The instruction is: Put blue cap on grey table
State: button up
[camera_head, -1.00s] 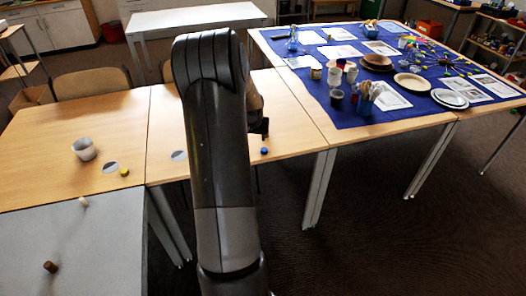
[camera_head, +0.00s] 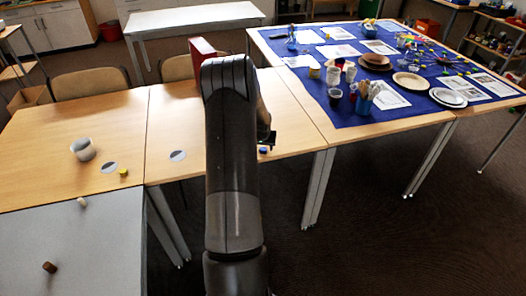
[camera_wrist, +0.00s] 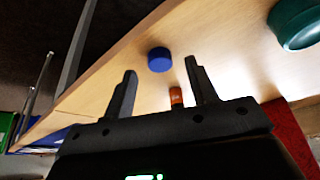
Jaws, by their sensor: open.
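The blue cap (camera_wrist: 160,59) lies on the wooden table near its edge, and shows in the wrist view just beyond and between my fingertips. In the head view the blue cap (camera_head: 263,150) is a small spot at the table's front edge, partly hidden by my gripper (camera_head: 268,138). My gripper (camera_wrist: 160,78) is open and empty, its fingers apart and not touching the cap. The grey table (camera_head: 75,245) is at the lower left in the head view, joined to the wooden tables.
An orange object (camera_wrist: 176,96) and a green round container (camera_wrist: 297,24) stand near my fingers. A white cup (camera_head: 83,149) and a yellow cap (camera_head: 123,172) are on the left wooden table. A white cork-like piece (camera_head: 82,201) and a brown one (camera_head: 49,267) lie on the grey table.

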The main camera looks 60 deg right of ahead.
jog(key=shift+x, duration=0.85)
jog(key=c, duration=1.1)
grip_shut()
